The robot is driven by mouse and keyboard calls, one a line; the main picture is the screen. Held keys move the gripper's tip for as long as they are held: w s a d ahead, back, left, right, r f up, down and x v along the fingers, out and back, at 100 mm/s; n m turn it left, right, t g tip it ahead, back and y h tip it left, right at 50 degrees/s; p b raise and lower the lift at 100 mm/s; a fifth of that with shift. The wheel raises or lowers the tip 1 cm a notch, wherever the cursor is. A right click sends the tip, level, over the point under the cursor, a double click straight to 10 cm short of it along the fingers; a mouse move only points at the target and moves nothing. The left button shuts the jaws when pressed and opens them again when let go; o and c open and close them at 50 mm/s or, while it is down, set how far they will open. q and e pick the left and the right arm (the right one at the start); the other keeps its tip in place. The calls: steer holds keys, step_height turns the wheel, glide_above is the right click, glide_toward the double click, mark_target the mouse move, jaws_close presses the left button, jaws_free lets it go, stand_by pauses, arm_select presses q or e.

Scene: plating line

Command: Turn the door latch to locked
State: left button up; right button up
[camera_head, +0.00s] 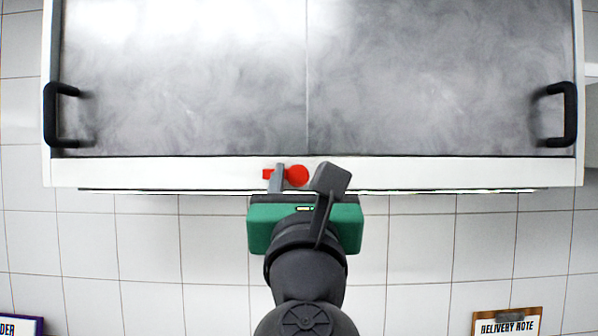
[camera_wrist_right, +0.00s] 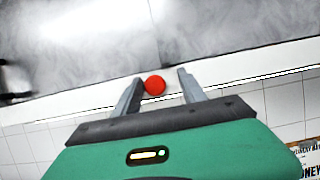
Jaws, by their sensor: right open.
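The door latch (camera_head: 297,175) is red, with a round knob and a short bar pointing left. It sits on the white lower frame of a two-door cabinet, where the two doors meet. In the right wrist view its round red knob (camera_wrist_right: 155,86) shows between the fingers; its bar is mostly hidden there. My right gripper (camera_head: 300,178) is open, with its fingers either side of the knob. It also shows in the right wrist view (camera_wrist_right: 160,84). I cannot tell whether a finger touches the latch. My left gripper is not in view.
Two smoky grey doors (camera_head: 185,80) fill the upper view, with black handles at the far left (camera_head: 62,115) and far right (camera_head: 560,115). White tiled wall lies below. A delivery note clipboard (camera_head: 507,322) is at the bottom right, another framed sign (camera_head: 20,325) at the bottom left.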

steer(key=shift+w+d+f, duration=0.1)
steer(key=shift+w+f, duration=0.15)
steer(key=shift+w, duration=0.45)
steer(key=shift+d, duration=0.15)
steer(key=shift+c, duration=0.3)
steer(key=shift+s+a+r, duration=0.1)
steer(key=shift+s+a, duration=0.1)
steer(key=shift+s, duration=0.1)
steer(key=shift+c, duration=1.4)
steer(key=shift+s+a, duration=0.15)
steer(key=shift+a, duration=0.2)
steer(key=shift+c, duration=1.1)
steer(key=shift+a, duration=0.3)
steer(key=shift+c, duration=2.4)
steer(key=shift+d, duration=0.3)
jaws_close()
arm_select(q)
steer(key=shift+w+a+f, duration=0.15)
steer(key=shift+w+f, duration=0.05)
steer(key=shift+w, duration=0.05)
arm_select(e)
steer(key=shift+a, duration=0.1)
